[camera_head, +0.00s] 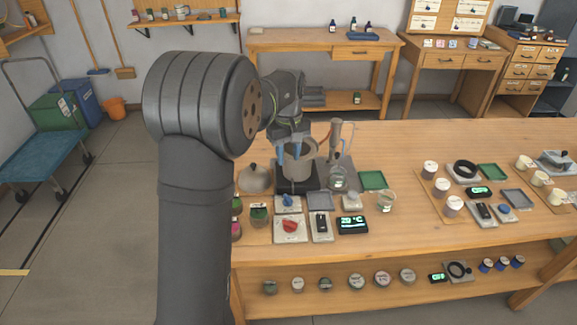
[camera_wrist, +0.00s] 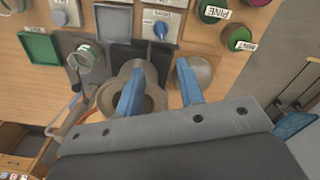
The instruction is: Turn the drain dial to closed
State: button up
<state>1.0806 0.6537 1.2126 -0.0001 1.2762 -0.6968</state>
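A dial with a blue knob on a pale plate (camera_head: 288,202) sits in front of the distiller's dark base. It also shows in the wrist view (camera_wrist: 160,27); its label is too small to read. A red-knobbed dial (camera_head: 291,227) lies nearer the front edge, and a smaller-knobbed pale plate (camera_head: 351,201) lies to the right. I cannot tell which is the drain dial. My gripper (camera_head: 288,156) is open and empty above the distiller pot (camera_head: 301,171), its blue fingers apart (camera_wrist: 160,68). It is behind the dials and touches none of them.
A domed lid (camera_head: 255,179) stands left of the pot. A glass beaker (camera_head: 338,178) and burner-like tube stand to the right. Grey (camera_head: 320,201) and green (camera_head: 372,180) trays, a switch, a lit temperature display (camera_head: 352,225) and jars crowd nearby. Bare wood lies right of the display.

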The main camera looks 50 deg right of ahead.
aim_at(287, 197)
jog(key=shift+r, duration=0.4)
jog(key=o, duration=0.5)
jog(key=w+a+f+m+g+h, duration=0.1)
jog(key=w+a+m+h, duration=0.15)
jog(key=m, duration=0.65)
jog(key=w+a+f+m+g+h, duration=0.15)
jog(key=a+m, duration=0.25)
jog(key=m, duration=0.5)
jog(key=shift+t, duration=0.45)
jog(key=x, duration=1.1)
jog(key=s+x, duration=0.1)
jog(key=x, duration=0.4)
jog(key=shift+d, duration=0.25)
jog(key=c, duration=1)
